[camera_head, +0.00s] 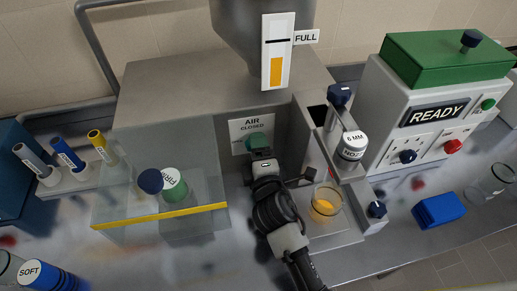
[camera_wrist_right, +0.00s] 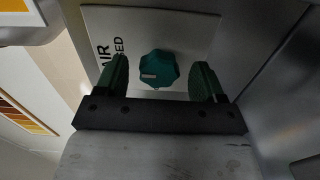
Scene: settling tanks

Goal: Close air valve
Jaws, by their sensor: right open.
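The air valve is a teal faceted knob (camera_head: 257,141) on a white plate (camera_head: 236,128) that reads AIR CLOSED, on the front of the grey machine. In the right wrist view the knob (camera_wrist_right: 159,69) has a white mark on its left side, towards the lettering. My right gripper (camera_head: 262,155) is at the knob. In the right wrist view my gripper (camera_wrist_right: 160,80) is open, with one green finger on each side of the knob and a visible gap on both sides. My left gripper is not in view.
A clear guard with a yellow edge (camera_head: 160,216) stands left of my right arm. A beaker with orange contents (camera_head: 326,203) stands close to its right. A control box reading READY (camera_head: 437,114) is at the right, with a blue block (camera_head: 438,209) before it.

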